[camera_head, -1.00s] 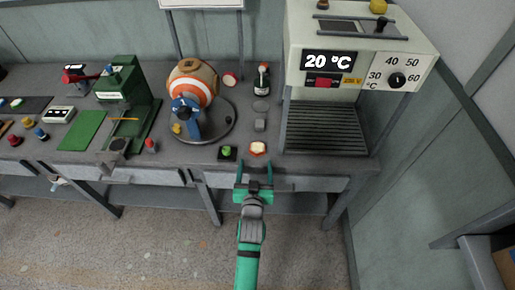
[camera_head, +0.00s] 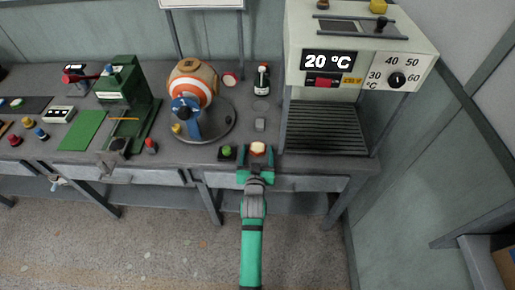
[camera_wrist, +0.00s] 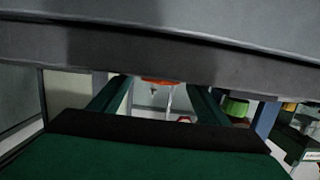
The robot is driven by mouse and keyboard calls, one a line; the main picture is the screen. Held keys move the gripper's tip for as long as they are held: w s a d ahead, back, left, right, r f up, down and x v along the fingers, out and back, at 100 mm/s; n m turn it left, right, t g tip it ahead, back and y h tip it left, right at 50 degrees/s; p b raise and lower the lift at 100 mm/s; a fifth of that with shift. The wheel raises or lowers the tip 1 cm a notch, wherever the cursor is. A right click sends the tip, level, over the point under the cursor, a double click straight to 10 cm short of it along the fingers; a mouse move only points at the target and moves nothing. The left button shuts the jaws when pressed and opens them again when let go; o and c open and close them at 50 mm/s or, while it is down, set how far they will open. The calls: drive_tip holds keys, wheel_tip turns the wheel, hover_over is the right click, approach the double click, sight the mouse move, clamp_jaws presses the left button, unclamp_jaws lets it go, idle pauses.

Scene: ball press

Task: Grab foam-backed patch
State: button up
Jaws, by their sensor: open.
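The patch (camera_head: 258,148), a small piece with a cream top and red-orange edge, appears to be the foam-backed patch. It lies at the front edge of the grey bench. My gripper (camera_head: 257,158) is open and reaches in from the front, its fingers on either side of the patch's near part. In the wrist view the orange edge of the patch (camera_wrist: 160,80) shows between the two dark green fingers (camera_wrist: 158,92). Its foam backing cannot be made out, and I cannot tell whether the fingers touch it.
A green button on a black base (camera_head: 227,152) sits just left of the patch. A heater-like machine (camera_head: 360,55) reading 20 °C stands right, with a striped ball (camera_head: 193,85) on a round stand left. The bench's front edge is close.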

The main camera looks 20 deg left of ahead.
drive_tip(key=c, duration=1.1)
drive_tip(key=shift+c, duration=0.2)
drive_tip(key=shift+r, duration=0.15)
